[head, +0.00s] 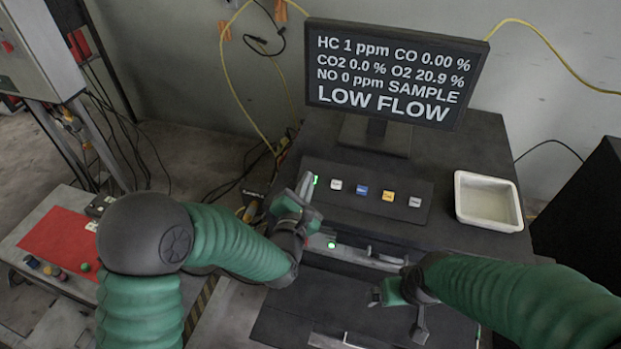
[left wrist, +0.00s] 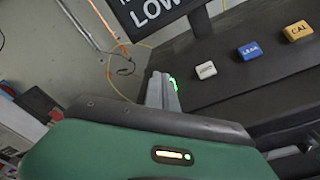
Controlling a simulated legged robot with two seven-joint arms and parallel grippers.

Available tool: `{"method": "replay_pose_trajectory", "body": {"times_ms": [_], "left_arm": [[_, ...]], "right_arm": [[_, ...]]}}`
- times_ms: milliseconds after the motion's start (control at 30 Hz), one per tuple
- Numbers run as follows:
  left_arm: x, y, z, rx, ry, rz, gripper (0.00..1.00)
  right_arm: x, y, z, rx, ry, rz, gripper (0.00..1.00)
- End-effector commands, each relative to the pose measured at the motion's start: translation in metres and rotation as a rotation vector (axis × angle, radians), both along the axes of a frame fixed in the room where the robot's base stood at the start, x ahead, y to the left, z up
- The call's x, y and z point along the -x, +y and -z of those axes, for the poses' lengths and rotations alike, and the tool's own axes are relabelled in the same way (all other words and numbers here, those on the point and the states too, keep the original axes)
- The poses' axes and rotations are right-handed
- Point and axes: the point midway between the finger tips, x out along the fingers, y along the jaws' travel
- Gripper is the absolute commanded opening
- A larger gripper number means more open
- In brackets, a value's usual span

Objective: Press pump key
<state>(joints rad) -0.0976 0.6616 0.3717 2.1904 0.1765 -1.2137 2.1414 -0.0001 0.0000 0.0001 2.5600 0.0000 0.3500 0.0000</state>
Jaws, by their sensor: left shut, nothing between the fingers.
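A black key panel (head: 345,212) lies on the dark bench below the monitor. My left gripper (head: 305,184) is shut and empty there, partly covering that end. No pump label is readable, and I cannot tell whether the fingers touch a key. My right gripper (head: 378,296) is low over the bench front.
The monitor (head: 394,72) reads "LOW FLOW". A white tray (head: 488,201) stands right of the panel. A second green light (head: 331,245) shows near my left wrist. A red mat (head: 58,243) lies on a low table at left. Cables hang behind the bench.

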Motion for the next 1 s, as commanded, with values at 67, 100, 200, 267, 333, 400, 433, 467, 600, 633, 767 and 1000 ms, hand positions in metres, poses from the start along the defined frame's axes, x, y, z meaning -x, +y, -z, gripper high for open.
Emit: {"method": "replay_pose_trajectory", "body": {"times_ms": [67, 100, 200, 267, 333, 400, 433, 467, 600, 633, 767, 1000], "left_arm": [[0.0, 0.0, 0.0, 0.0, 0.0, 0.0, 0.0], [0.0, 0.0, 0.0, 0.0, 0.0, 0.0, 0.0], [0.0, 0.0, 0.0, 0.0, 0.0, 0.0, 0.0], [0.0, 0.0, 0.0, 0.0, 0.0, 0.0, 0.0], [-0.001, 0.001, 0.001, 0.0, 0.0, 0.0, 0.0], [-0.002, 0.002, 0.004, 0.001, 0.0, -0.001, 0.0], [-0.002, 0.002, 0.005, 0.001, 0.0, -0.001, 0.0], [-0.003, 0.003, 0.006, 0.0, -0.001, -0.001, 0.0], [-0.005, 0.003, 0.006, -0.001, -0.002, 0.0, 0.0], [-0.005, 0.003, 0.005, -0.001, -0.002, 0.0, 0.0], [-0.004, 0.003, 0.005, -0.001, -0.001, 0.001, 0.0], [0.0, 0.0, 0.0, 0.0, -0.001, 0.001, 0.0]], "right_arm": [[0.0, 0.0, 0.0, 0.0, 0.0, 0.0, 1.0], [0.0, 0.0, 0.0, 0.0, 0.0, 0.0, 1.0], [0.0, 0.0, 0.0, 0.0, 0.0, 0.0, 1.0], [0.0, 0.0, 0.0, 0.0, 0.0, 0.0, 1.0], [0.0, 0.0, 0.001, 0.0, 0.0, 0.0, 1.0], [0.0, 0.0, 0.005, 0.0, 0.0, 0.0, 1.0], [0.0, 0.0, 0.006, 0.0, 0.0, 0.0, 1.0], [0.0, 0.0, 0.008, 0.0, 0.0, 0.0, 1.0], [0.0, 0.0, 0.01, 0.0, 0.0, 0.0, 1.0], [0.0, 0.0, 0.009, 0.0, 0.0, 0.0, 1.0], [0.0, 0.0, 0.009, 0.0, 0.0, 0.0, 1.0], [0.0, 0.0, 0.008, 0.0, 0.0, 0.0, 1.0]]}}
